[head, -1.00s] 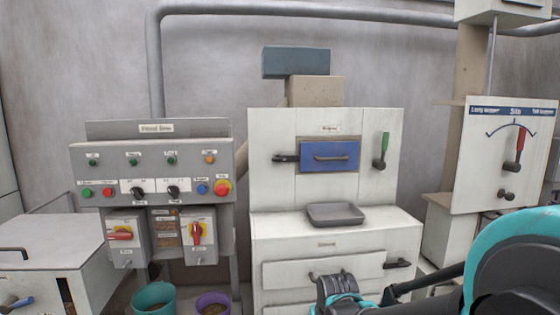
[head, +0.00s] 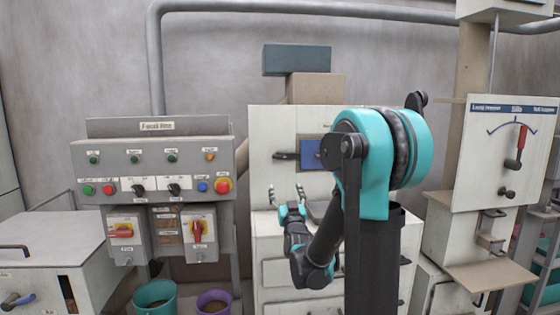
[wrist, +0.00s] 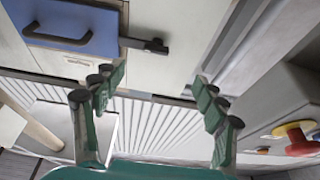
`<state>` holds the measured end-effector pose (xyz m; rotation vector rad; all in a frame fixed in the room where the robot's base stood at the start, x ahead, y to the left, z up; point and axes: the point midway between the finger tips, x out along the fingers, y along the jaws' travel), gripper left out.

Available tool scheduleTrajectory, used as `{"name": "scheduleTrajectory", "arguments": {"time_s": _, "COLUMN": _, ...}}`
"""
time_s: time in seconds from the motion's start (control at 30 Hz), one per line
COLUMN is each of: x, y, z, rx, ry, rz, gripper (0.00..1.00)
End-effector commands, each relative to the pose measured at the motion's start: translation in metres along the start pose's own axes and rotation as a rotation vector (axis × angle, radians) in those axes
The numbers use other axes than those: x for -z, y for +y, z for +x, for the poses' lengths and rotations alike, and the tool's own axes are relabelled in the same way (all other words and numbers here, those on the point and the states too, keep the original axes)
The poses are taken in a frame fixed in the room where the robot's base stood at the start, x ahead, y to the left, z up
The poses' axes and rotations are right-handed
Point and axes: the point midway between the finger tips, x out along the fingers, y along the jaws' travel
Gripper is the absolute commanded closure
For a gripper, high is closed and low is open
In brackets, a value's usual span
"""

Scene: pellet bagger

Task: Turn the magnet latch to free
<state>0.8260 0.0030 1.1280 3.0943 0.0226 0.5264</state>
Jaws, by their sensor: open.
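The magnet latch appears to be the black handle (head: 286,156) at the left edge of the blue door (head: 311,155) on the white cabinet; it lies roughly level. The wrist view, turned about upside down, shows this black handle (wrist: 150,45) beside the blue door (wrist: 75,25), its arm reaching toward the door. My gripper (head: 286,192) is open and empty, below the handle in the head view, fingers pointing up. In the wrist view my gripper (wrist: 160,85) has its two green fingers spread wide, apart from the handle. My arm hides the right part of the door.
A grey control panel (head: 130,215) with buttons and two red-and-yellow switches stands left of the cabinet. A lever panel (head: 480,180) stands right. Teal (head: 153,297) and purple buckets sit below the panel.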

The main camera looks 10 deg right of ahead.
Motion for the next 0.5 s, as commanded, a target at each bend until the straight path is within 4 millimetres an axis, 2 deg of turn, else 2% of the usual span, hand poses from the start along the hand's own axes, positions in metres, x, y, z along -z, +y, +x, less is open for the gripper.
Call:
{"name": "scheduleTrajectory", "arguments": {"time_s": 0.1, "x": 0.008, "y": 0.001, "z": 0.006, "rx": -0.013, "ry": 0.050, "rz": 0.000, "gripper": 0.28}}
{"name": "scheduleTrajectory", "arguments": {"time_s": 0.27, "x": 0.010, "y": 0.002, "z": 0.018, "rx": -0.016, "ry": 0.059, "rz": 0.000, "gripper": 0.28}}
{"name": "scheduleTrajectory", "arguments": {"time_s": 0.5, "x": 0.012, "y": 0.003, "z": 0.062, "rx": -0.016, "ry": 0.056, "rz": -0.001, "gripper": 0.28}}
